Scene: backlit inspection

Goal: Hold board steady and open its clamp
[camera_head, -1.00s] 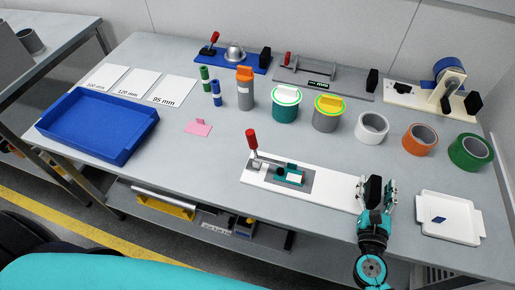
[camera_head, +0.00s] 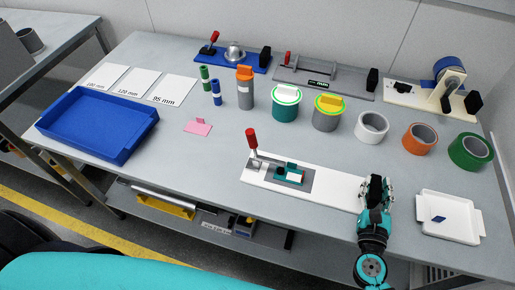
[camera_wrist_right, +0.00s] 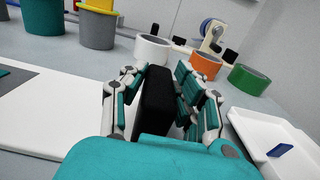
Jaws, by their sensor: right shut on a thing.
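The white board (camera_head: 335,189) lies on the bench near its front edge. Its clamp has a red-handled lever (camera_head: 252,141) standing upright at the board's left end, over a grey plate that carries a small teal and white part (camera_head: 290,174). A black block (camera_head: 376,187) stands at the board's right end. My right gripper (camera_head: 377,188) is shut on this block; in the right wrist view the block (camera_wrist_right: 157,100) sits between the fingers. My left gripper is not in view.
A white tray (camera_head: 472,231) with a small blue piece lies right of my right gripper. Tape rolls (camera_head: 419,139) and lidded pots (camera_head: 286,108) stand behind the board. A blue tray (camera_head: 52,137) is at the left. A pink card (camera_head: 197,129) lies left of the lever.

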